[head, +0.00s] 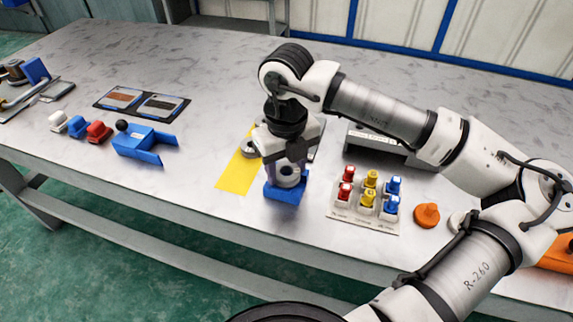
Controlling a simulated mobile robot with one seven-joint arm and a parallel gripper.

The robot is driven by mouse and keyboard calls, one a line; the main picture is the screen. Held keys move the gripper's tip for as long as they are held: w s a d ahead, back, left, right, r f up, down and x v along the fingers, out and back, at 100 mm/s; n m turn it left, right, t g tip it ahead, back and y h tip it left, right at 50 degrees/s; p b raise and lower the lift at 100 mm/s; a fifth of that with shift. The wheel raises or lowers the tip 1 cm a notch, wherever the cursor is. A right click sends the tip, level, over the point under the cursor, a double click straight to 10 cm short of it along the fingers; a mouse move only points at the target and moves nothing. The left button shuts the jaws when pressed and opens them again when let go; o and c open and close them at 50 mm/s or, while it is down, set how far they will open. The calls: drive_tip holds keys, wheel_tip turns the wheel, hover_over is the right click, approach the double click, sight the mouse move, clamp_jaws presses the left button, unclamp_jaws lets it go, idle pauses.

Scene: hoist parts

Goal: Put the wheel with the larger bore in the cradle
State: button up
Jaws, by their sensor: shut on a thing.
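My gripper (287,167) points down over the near middle of the table. It is shut on a grey wheel (288,179), whose bore faces my camera. The wheel is at a blue block that looks like the cradle (285,194). I cannot tell whether the wheel rests in it or is held just above. Another grey wheel (249,149) lies at the upper part of a yellow sheet (238,174), left of my gripper and partly hidden by it. The bore sizes are too small to compare.
Right of the cradle stands a board of red, yellow and blue pieces (366,200), with an orange knob (427,214) beyond. A grey block (375,143) stands behind. A blue bracket (143,142) and small coloured parts lie left. The table's front edge is close to the cradle.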

drive_tip(key=shift+s+f, duration=0.1)
drive_tip(key=shift+f, duration=0.2)
drive_tip(key=o, duration=1.3)
drive_tip(key=shift+c, duration=0.2)
drive_tip(key=shift+s+f, duration=0.1)
drive_tip(key=shift+a+r, duration=0.1)
drive_tip(key=shift+r, duration=0.1)
drive_tip(key=shift+a+r+p, duration=0.15)
drive_tip(key=shift+r+p, duration=0.15)
drive_tip(key=shift+r, duration=0.25)
drive_tip(key=r, duration=0.2)
drive_tip(key=r+p, duration=0.1)
drive_tip(key=r, duration=0.1)
drive_tip(key=r+p, duration=0.1)
drive_tip(key=r, duration=0.1)
drive_tip(key=shift+w+d, duration=0.2)
drive_tip(key=shift+w, duration=0.05)
